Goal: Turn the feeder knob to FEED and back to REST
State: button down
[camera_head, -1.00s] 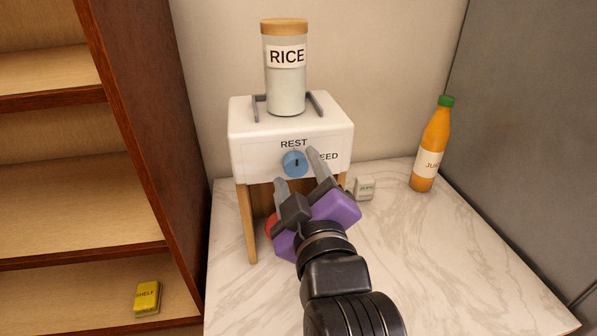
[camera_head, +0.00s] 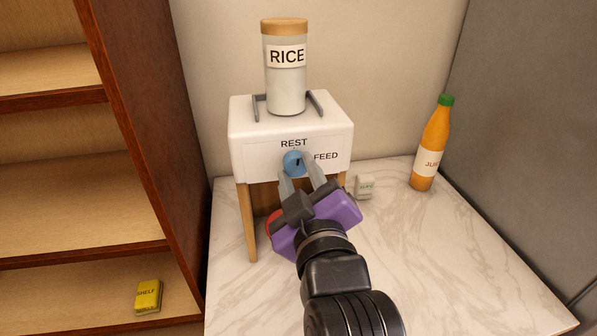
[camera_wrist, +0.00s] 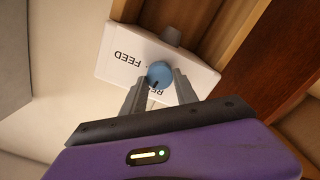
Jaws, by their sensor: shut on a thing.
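The feeder (camera_head: 250,150) is a white box on wooden legs, with REST printed above its knob and FEED to the right. The round blue knob (camera_head: 293,163) is on its front; its dark mark points up, leaning slightly right toward FEED. My gripper (camera_head: 302,178) comes from below and is shut on the knob, a finger on each side. In the wrist view the knob (camera_wrist: 159,74) sits between the fingertips, and its mark lies near the REST label, which the fingers partly cover. A clear RICE jar (camera_head: 286,85) with a wooden lid stands on top of the feeder.
A red thing (camera_head: 270,222) is mostly hidden behind my gripper. A wooden shelf unit (camera_head: 150,130) at left holds a yellow box (camera_head: 148,296).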

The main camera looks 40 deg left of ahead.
jog(key=m+p, duration=0.1)
jog(key=m, duration=0.3)
jog(key=m+p, duration=0.2)
jog(key=m, duration=0.3)
jog(key=shift+r, duration=0.1)
jog(key=m+p, duration=0.1)
jog(key=m, duration=0.2)
jog(key=shift+w+d+m, duration=0.1)
jog(key=shift+m, duration=0.2)
jog(key=shift+m+p, duration=1.05)
jog(key=shift+m, duration=1.15)
jog(key=c, duration=0.9)
grip_release()
jog(key=shift+c, duration=0.2)
